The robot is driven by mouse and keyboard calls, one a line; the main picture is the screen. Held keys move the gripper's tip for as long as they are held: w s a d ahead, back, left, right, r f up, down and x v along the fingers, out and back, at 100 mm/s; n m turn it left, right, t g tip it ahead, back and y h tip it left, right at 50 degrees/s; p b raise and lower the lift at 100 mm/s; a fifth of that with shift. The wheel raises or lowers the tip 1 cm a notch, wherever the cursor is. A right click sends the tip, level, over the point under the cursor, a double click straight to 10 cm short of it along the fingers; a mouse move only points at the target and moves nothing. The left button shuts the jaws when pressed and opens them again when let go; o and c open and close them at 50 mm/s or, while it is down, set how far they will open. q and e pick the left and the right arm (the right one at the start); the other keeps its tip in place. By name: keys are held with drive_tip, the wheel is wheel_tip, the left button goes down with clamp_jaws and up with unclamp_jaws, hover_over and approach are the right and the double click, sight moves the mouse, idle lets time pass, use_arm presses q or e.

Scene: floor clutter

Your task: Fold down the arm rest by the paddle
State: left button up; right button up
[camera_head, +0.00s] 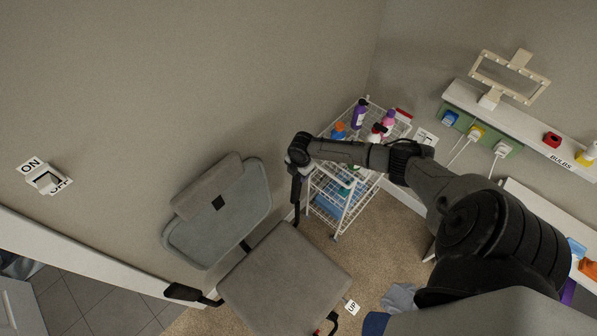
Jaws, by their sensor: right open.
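A grey chair stands at the lower middle, with a padded seat (283,282) and a tilted backrest (222,207). One black arm rest (183,292) sticks out from the chair's left side on a bracket. A dark upright part (296,207) stands at the seat's upper right corner, directly below my right gripper (297,174). My right gripper is open and points down. I cannot tell whether it touches that part. A small dark lever with red (331,319) shows at the seat's lower right corner. My left gripper is not in view.
A white wire cart (341,206) with bottles stands behind my right arm. An "UP" tag (352,307) is beside the seat. An ON/OFF switch (45,181) is on the left wall. A shelf (525,127) is at right.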

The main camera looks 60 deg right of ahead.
drive_tip(key=shift+c, duration=0.3)
clamp_jaws()
drive_tip(key=shift+a, duration=0.1)
